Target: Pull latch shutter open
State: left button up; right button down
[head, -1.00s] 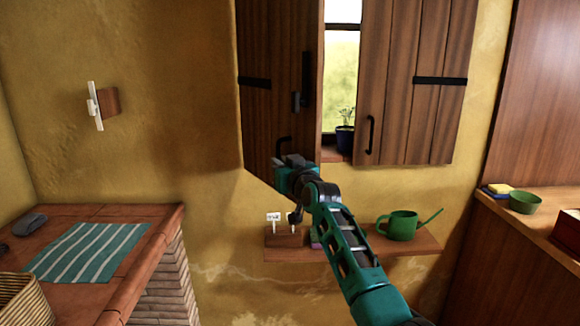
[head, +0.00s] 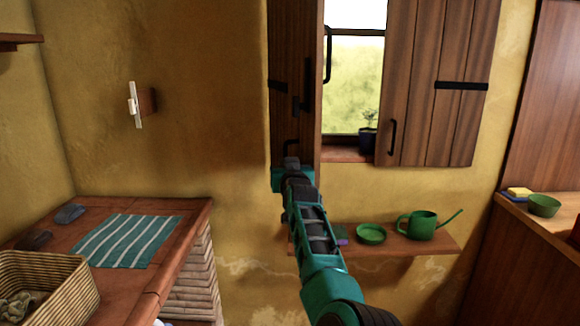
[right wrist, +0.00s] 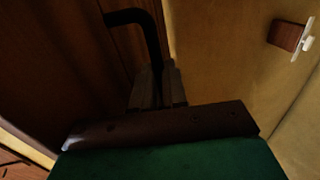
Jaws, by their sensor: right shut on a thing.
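The left wooden shutter (head: 284,50) stands swung out from the window, seen nearly edge-on. The right wooden shutter (head: 436,90) is open against the wall, with its own black handle (head: 392,138). A dark latch piece (head: 296,104) sits on the left shutter's edge. My right gripper (head: 291,162) is at the left shutter's lower black handle (head: 291,146). In the right wrist view, the fingers of my right gripper (right wrist: 158,90) are closed around the bent black handle (right wrist: 140,18); the fingertips are dark. My left gripper is not in view.
A shelf (head: 420,247) under the window holds a green watering can (head: 420,225) and a green bowl (head: 371,234). A brick counter (head: 190,210) with a striped cloth (head: 125,240) and basket (head: 45,285) stands left. The wall left of the shutter holds a small bracket (head: 138,105).

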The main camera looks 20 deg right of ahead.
jog(key=shift+a+r, duration=0.3)
jog(key=shift+a, duration=0.55)
jog(key=c, duration=1.5)
grip_release()
jog(key=shift+w, duration=0.1)
jog(key=shift+c, duration=0.2)
jog(key=shift+o, duration=0.7)
jog(key=shift+w+a+f, duration=0.15)
jog(key=shift+a, duration=0.05)
jog(key=shift+o, duration=1.2)
jog(key=shift+d, duration=0.1)
jog(key=s, duration=1.3)
jog(key=shift+a+p, duration=0.4)
jog(key=shift+p, duration=0.05)
